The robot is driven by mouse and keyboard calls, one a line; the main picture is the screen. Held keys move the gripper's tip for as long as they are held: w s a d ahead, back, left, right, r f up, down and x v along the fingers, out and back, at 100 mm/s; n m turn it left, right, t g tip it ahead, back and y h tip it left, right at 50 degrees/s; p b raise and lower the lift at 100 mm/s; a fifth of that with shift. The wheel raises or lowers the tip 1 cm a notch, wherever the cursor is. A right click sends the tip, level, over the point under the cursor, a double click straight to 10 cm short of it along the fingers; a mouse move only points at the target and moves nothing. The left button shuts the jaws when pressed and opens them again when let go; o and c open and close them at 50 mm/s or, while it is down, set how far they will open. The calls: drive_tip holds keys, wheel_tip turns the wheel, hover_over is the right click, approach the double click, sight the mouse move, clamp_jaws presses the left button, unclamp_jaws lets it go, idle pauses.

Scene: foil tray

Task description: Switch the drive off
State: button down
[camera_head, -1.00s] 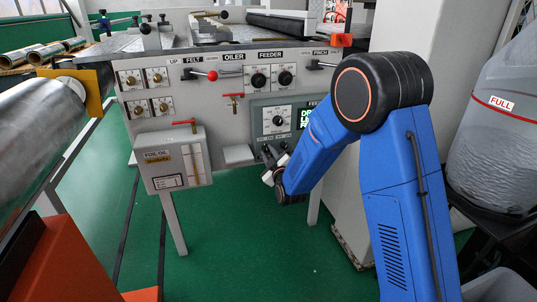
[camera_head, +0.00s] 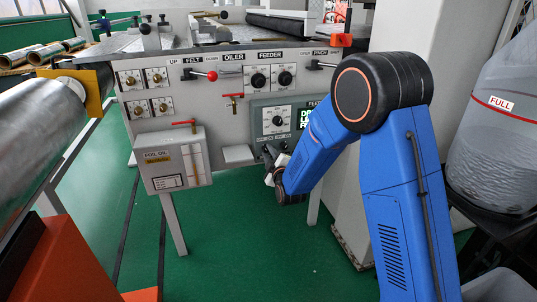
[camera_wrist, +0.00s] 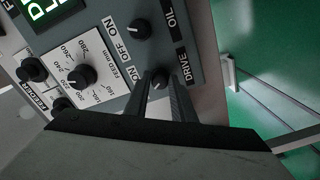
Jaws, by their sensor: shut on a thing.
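The drive knob (camera_wrist: 161,81) is a small dark knob beside the DRIVE label (camera_wrist: 184,66) on the grey control box. In the wrist view my gripper (camera_wrist: 162,76) has one finger on each side of it and is shut on it. Which way its pointer faces is not clear. The OIL knob (camera_wrist: 140,28) stands apart from the fingers, with ON and OFF labels near both knobs. In the head view my gripper (camera_head: 268,158) is at the lower edge of the control box (camera_head: 277,107), and my wrist partly hides the knobs there.
The larger feed dial (camera_wrist: 81,76) and the lit display (camera_wrist: 40,10) are on the same box. A foil-oil box (camera_head: 172,160) juts out to the left on a post. A grey bag marked FULL (camera_head: 500,130) stands right of my arm. Green floor is open below.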

drive_tip(key=c, duration=1.5)
unclamp_jaws()
drive_tip(key=shift+s, duration=0.1)
drive_tip(key=v, duration=1.7)
drive_tip(key=shift+s, duration=0.1)
